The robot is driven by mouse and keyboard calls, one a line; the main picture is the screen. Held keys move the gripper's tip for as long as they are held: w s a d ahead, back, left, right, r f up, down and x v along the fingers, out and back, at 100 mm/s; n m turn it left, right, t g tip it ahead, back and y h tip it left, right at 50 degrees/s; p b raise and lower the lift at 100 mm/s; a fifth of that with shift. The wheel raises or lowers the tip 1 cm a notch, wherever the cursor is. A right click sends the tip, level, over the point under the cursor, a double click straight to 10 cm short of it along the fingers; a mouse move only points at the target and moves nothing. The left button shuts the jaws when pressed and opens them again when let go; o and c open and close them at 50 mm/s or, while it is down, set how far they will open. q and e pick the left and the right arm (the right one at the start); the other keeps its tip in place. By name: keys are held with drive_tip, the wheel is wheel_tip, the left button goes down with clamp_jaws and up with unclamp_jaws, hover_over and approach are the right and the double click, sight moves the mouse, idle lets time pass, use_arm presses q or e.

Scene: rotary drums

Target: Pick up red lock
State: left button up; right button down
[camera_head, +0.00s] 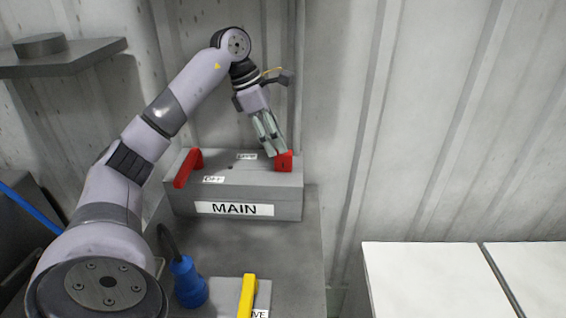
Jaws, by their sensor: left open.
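The red lock (284,162) is a small red block on the right end of the top of the grey box (240,185) labelled MAIN. My left gripper (274,153) reaches down from above with its fingertips at the left side of the red lock. It is open, and I cannot tell whether the fingers touch the lock. A red lever (187,168) stands on the left end of the same box, beside an OFF label. My right gripper does not show.
A blue plug (188,283) with a dark cable and a yellow handle (247,296) are in front of the box. White panels (430,280) lie at the lower right. A corrugated wall (420,130) closes off the back. A grey shelf (80,58) juts out at upper left.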

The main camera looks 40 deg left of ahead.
sight(283, 156)
use_arm(q)
drive_tip(key=shift+p+x, duration=0.45)
drive_tip(key=shift+x, duration=2.45)
drive_tip(key=shift+s+a+f, duration=0.1)
drive_tip(key=shift+a, duration=0.05)
drive_tip(key=shift+c, duration=0.4)
clamp_jaws()
